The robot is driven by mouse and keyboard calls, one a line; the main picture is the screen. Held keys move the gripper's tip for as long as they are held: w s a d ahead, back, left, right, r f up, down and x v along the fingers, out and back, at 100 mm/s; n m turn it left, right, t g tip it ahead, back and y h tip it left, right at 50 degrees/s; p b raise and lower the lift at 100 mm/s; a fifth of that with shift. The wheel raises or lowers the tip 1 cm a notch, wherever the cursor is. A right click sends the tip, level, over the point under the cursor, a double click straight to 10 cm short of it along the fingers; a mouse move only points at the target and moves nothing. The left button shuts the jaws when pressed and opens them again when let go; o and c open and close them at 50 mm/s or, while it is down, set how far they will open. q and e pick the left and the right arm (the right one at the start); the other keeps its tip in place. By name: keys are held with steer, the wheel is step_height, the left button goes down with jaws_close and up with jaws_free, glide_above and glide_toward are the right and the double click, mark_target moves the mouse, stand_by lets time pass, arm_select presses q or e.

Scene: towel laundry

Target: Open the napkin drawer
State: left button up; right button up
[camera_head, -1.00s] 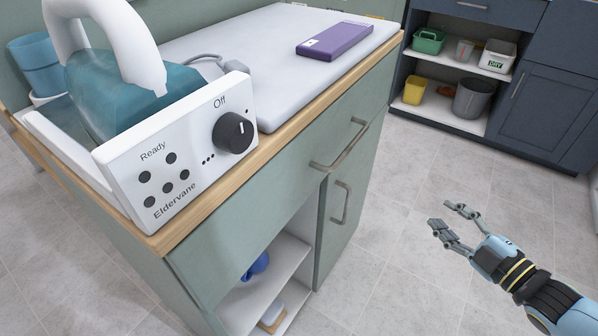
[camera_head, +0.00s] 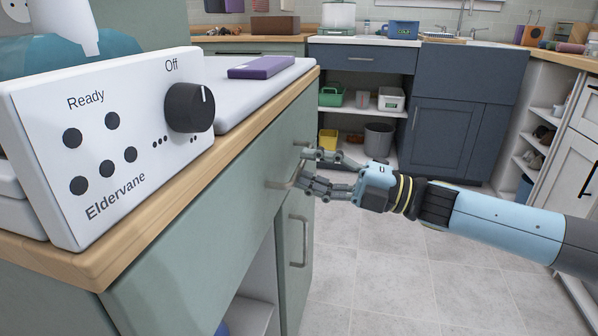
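The green cabinet has a drawer front (camera_head: 240,190) just under its wooden top, which I take to be the napkin drawer. It looks closed. My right gripper (camera_head: 305,168) reaches in from the right and is at this handle. Its fingers are apart, one higher and one lower. I cannot tell whether they touch the bar. My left gripper is out of view.
A door with an upright handle (camera_head: 304,240) is below the drawer. The tiled floor (camera_head: 390,270) on the right is clear. Dark blue cabinets (camera_head: 455,125) stand behind.

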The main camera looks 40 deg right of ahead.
steer(key=shift+x, duration=1.2)
jaws_close()
